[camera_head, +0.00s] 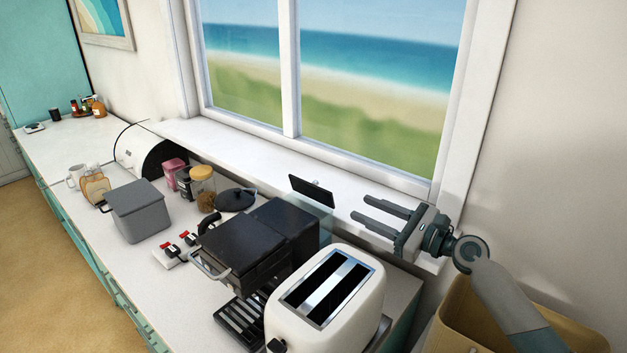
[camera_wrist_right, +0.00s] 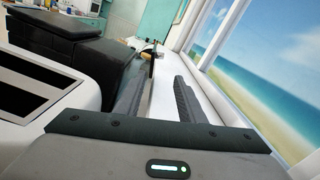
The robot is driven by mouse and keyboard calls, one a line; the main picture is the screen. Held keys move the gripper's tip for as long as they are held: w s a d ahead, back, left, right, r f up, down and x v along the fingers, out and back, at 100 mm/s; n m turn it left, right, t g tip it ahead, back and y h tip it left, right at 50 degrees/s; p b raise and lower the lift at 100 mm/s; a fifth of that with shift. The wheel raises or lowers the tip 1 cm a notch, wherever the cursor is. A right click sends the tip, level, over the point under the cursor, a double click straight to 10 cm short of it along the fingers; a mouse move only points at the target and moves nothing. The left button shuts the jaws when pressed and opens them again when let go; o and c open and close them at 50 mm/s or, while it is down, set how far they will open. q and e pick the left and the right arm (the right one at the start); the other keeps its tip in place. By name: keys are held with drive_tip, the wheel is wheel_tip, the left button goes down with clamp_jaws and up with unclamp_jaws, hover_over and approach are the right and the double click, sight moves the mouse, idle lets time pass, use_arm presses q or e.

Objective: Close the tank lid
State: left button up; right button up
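The tank lid (camera_head: 311,191) is a thin dark panel standing raised, nearly upright, at the back of the black coffee machine (camera_head: 243,240). Below it, part of the pale translucent tank (camera_head: 326,232) shows behind the machine. My right gripper (camera_head: 361,207) is to the right of the lid, apart from it, with its fingers pointing left toward it. Its two fingers are spread with nothing between them. In the right wrist view the open fingers (camera_wrist_right: 158,77) reach forward beside the black machine (camera_wrist_right: 105,60). My left gripper is not in view.
A cream toaster (camera_head: 327,300) stands in front of my right gripper, beside the machine. The window sill (camera_head: 262,160) and frame run close behind the lid. A grey canister (camera_head: 139,212), jars and a black pan lid (camera_head: 236,199) stand further left. A tan bin (camera_head: 468,318) is below my right arm.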

sight(312, 185)
drive_tip(key=b+x, duration=0.7)
drive_tip(key=x, duration=0.9)
drive_tip(key=shift+s+a+f, duration=0.1)
drive_tip(key=shift+w+a+b, duration=0.35)
drive_tip(key=shift+a+b, duration=0.05)
drive_tip(key=shift+a, duration=0.05)
drive_tip(key=shift+r, duration=0.2)
